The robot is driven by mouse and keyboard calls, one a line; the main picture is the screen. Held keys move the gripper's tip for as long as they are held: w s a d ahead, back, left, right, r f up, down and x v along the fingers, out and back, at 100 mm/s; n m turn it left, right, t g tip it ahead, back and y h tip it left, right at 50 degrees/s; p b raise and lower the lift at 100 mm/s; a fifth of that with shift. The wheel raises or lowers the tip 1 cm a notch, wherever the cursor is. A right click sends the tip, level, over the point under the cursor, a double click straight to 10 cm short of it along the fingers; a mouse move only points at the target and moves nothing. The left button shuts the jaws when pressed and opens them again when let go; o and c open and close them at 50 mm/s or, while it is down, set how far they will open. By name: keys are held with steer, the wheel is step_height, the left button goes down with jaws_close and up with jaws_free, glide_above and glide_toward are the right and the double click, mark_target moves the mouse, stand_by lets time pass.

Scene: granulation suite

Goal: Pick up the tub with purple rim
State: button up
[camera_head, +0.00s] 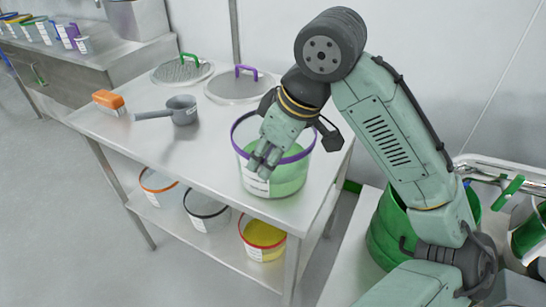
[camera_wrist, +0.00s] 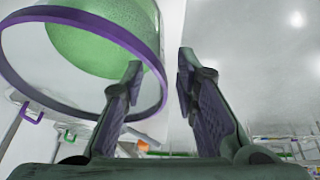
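The tub with the purple rim (camera_head: 302,155) stands upright near the right end of the steel table. It is pale and translucent, with green contents and a white label. In the wrist view its purple rim (camera_wrist: 98,20) fills the upper left. My gripper (camera_head: 262,165) points down at the tub's near left side, overlapping the rim and label. In the wrist view my gripper (camera_wrist: 160,75) has its two fingers apart; the left finger overlaps the tub opening and the right one lies outside it. I cannot tell whether either finger touches the wall.
On the steel table (camera_head: 150,152) are a grey scoop (camera_head: 183,110), an orange brush (camera_head: 108,101), a green-handled lid (camera_head: 182,72) and a purple-handled lid (camera_head: 240,86). Orange (camera_head: 158,190), black (camera_head: 207,212) and yellow (camera_head: 263,236) tubs stand on the shelf below. A green bin (camera_head: 388,235) stands right.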

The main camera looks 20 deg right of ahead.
mark_target(258, 170)
steer(key=shift+p+x, duration=0.6)
steer(key=shift+x, duration=2.15)
steer(key=shift+w+r, duration=0.15)
steer(key=shift+c, duration=0.5)
jaws_close()
